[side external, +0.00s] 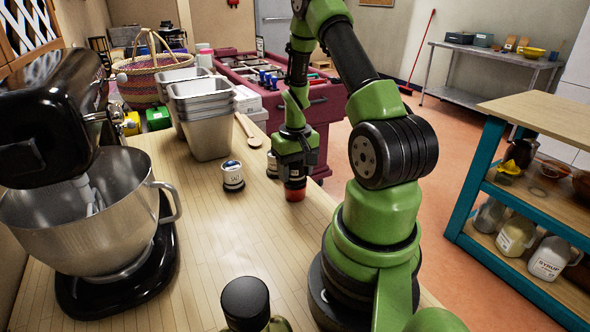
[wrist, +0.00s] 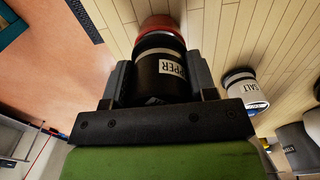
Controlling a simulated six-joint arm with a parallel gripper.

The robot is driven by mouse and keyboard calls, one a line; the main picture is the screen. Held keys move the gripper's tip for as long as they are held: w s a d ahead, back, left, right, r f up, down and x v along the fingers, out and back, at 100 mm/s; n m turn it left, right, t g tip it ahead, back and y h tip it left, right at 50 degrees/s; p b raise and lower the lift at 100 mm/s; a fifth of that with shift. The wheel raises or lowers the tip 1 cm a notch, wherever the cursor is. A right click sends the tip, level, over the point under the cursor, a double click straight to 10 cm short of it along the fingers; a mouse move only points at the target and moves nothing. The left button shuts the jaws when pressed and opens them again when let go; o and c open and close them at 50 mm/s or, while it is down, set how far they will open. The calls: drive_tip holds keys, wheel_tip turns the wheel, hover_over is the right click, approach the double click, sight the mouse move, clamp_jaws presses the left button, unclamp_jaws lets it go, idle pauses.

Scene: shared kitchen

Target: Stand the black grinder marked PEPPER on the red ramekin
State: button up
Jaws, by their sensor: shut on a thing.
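The black grinder with a white label ending in "PPER" (wrist: 160,74) is between the two fingers of my gripper (wrist: 160,85) in the wrist view. My gripper is shut on it. The red ramekin (wrist: 160,23) shows just beyond the grinder's far end in the wrist view. In the side view my gripper (side external: 293,160) points down, with the dark grinder (side external: 294,184) upright under it and the red ramekin (side external: 295,195) directly below on the wooden counter. The grinder appears to be on or just over the ramekin; I cannot tell whether they touch.
A stand mixer (side external: 95,215) fills the left. A dark-capped bottle (side external: 246,303) is at the front.

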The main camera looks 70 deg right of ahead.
drive_tip(key=shift+f, duration=0.6)
drive_tip(key=o, duration=0.8)
drive_tip(key=shift+r, duration=5.55)
